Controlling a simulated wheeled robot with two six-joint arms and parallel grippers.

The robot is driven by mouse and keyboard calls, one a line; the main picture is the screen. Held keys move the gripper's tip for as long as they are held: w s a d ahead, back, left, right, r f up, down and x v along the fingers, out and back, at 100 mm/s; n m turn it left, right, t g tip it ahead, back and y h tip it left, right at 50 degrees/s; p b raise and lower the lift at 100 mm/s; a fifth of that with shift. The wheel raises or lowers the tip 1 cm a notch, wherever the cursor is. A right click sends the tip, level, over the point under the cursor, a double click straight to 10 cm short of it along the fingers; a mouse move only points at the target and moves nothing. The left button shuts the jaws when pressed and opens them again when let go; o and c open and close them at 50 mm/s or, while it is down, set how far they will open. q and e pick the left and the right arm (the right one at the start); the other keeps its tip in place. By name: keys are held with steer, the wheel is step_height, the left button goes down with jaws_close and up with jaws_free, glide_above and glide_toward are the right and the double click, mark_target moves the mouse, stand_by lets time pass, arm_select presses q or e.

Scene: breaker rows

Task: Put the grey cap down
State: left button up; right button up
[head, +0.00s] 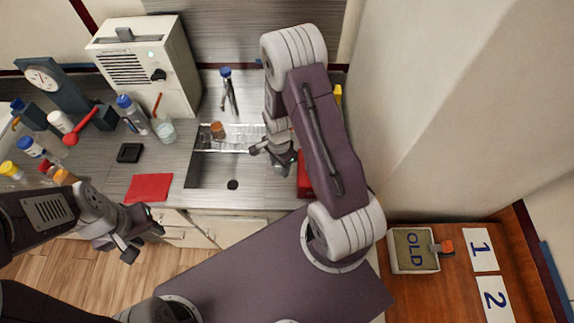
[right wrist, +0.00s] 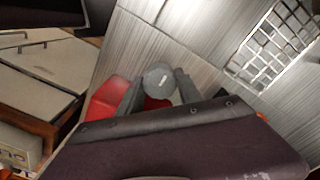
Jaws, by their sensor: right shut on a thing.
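The grey cap (right wrist: 158,80) is a round grey piece with a pale mark on top. In the right wrist view it sits between the two fingers of my right gripper (right wrist: 158,90), which is shut on it. In the head view my right gripper (head: 270,157) is over the counter at the right edge of the sink, and I cannot make out the cap there. A red thing (right wrist: 108,98) lies below and beside the cap; it also shows in the head view (head: 304,178), partly behind my arm. My left gripper (head: 130,242) is open and empty, in front of the counter.
The sink (head: 215,175) has a rack (head: 245,137) with an orange-brown bottle (head: 217,130). A red mat (head: 149,187) and black square (head: 130,152) lie left of it. Bottles and a white machine (head: 148,70) crowd the left. An "OLD" tray (head: 397,263) stands at right.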

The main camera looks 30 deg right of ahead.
mark_target(280, 172)
steer(key=shift+w+f, duration=0.1)
steer(key=shift+f, duration=0.45)
step_height(280, 172, down, 4)
steer(key=shift+r, duration=0.2)
steer(key=shift+f, duration=0.1)
steer(key=shift+f, duration=0.15)
steer(key=o, duration=1.3)
steer(key=shift+c, duration=0.2)
